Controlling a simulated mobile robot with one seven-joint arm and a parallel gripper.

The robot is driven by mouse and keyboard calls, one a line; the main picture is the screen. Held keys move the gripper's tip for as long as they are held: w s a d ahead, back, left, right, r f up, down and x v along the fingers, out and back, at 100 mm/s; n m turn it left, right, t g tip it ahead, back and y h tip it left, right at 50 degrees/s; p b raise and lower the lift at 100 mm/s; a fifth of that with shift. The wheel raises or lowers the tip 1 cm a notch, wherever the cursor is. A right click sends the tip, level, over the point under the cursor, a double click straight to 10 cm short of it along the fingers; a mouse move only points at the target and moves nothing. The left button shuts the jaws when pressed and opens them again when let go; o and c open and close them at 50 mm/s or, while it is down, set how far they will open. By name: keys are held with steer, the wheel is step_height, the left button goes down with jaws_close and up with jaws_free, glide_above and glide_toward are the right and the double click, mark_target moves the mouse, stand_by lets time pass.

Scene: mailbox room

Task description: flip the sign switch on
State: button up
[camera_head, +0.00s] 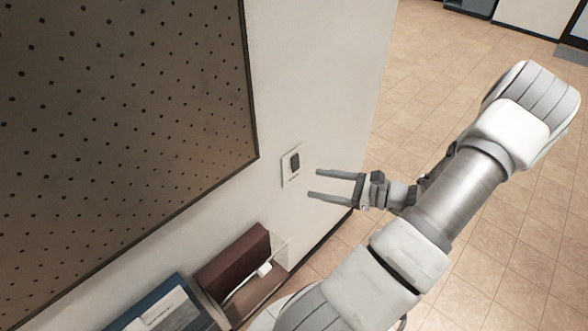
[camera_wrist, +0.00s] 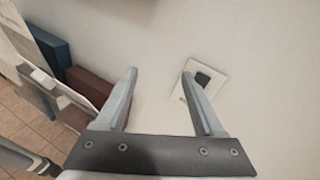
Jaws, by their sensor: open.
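The sign switch (camera_head: 291,165) is a white wall plate with a dark rocker, mounted on the pale wall to the right of the pegboard. It also shows in the wrist view (camera_wrist: 204,79), beyond the tip of the right finger, which overlaps the plate's lower left side there. Whether the rocker is on or off is too small to tell. My gripper (camera_head: 313,183) is open and empty, its fingers pointing left toward the wall, just right of the plate in the head view. In the wrist view my gripper (camera_wrist: 160,73) has bare wall between its fingers. I cannot tell whether a finger touches the plate.
A brown perforated board (camera_head: 120,110) covers the wall at left. Below the switch are a dark red box (camera_head: 232,265), a blue item (camera_head: 150,305) and a clear-sided holder (camera_head: 262,292). Open tiled floor (camera_head: 420,90) lies at right.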

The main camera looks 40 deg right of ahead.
mark_target(296, 161)
steer(key=s+d+f+m+t+h, duration=0.4)
steer(key=s+d+f+m+h, duration=0.1)
steer(key=d+m+h, duration=0.1)
steer(key=w+b, duration=0.1)
steer(key=w, duration=0.4)
steer(key=w+a, duration=0.1)
steer(key=w, duration=0.5)
steer(key=w+b, duration=0.1)
steer(key=w, duration=0.5)
steer(key=shift+w+a+f+b, duration=0.15)
steer(key=shift+a+f+b, duration=0.05)
steer(key=shift+a+b, duration=0.2)
